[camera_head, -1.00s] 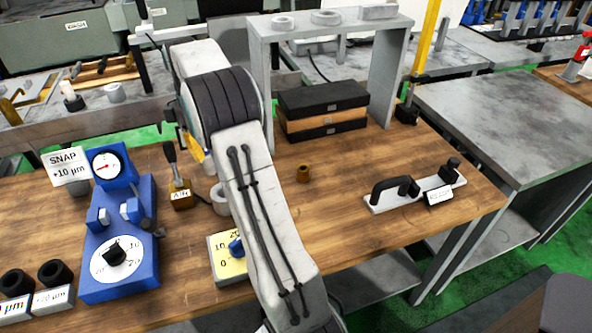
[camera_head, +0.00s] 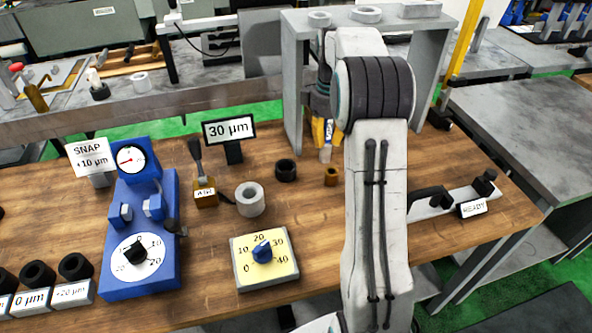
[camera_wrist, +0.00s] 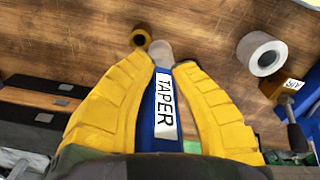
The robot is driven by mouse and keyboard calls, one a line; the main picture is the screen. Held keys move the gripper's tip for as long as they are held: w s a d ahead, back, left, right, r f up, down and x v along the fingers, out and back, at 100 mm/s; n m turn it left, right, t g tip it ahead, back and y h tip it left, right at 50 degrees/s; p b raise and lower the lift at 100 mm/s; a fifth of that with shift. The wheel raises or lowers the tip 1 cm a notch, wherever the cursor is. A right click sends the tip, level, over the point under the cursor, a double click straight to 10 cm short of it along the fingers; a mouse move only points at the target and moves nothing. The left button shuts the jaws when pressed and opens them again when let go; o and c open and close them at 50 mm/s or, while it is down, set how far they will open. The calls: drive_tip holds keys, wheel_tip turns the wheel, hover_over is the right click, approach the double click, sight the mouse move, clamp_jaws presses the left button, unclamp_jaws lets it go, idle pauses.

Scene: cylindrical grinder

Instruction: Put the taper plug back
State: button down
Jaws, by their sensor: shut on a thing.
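My gripper (camera_wrist: 160,95) is shut on the blue taper plug (camera_wrist: 163,135), which has a white TAPER label and a pale grey rounded end pointing away from the wrist. In the head view the yellow fingers (camera_head: 321,132) show beside my arm, above the back of the wooden bench; the arm hides much of them. A small brass ring (camera_head: 331,176) stands on the bench near the plug's end. In the wrist view this ring (camera_wrist: 141,38) appears just beside the pale tip. I cannot tell whether they touch.
A black ring (camera_head: 286,170), a grey ring (camera_head: 249,199), the AIR block (camera_head: 205,193) and a yellow dial box (camera_head: 265,259) stand left of my arm. A 30 µm sign (camera_head: 230,130) and blue snap gauge (camera_head: 140,225) are farther left. A grey frame (camera_head: 292,80) stands behind.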

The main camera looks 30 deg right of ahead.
drive_tip(key=shift+w+a+f+p, duration=0.4)
drive_tip(key=shift+w+a+f, duration=0.75)
drive_tip(key=shift+w+f, duration=0.55)
drive_tip(key=shift+w+a+f+p, duration=0.4)
drive_tip(key=shift+w+a+f, duration=0.95)
drive_tip(key=shift+f, duration=0.55)
drive_tip(key=shift+w+a+f+p, duration=0.4)
drive_tip(key=shift+w+a+f, duration=0.6)
drive_tip(key=shift+w+f, duration=0.75)
drive_tip(key=shift+s+f, duration=0.1)
drive_tip(key=shift+f, duration=0.1)
drive_tip(key=c, duration=1.2)
unclamp_jaws()
drive_tip(key=shift+c, duration=0.2)
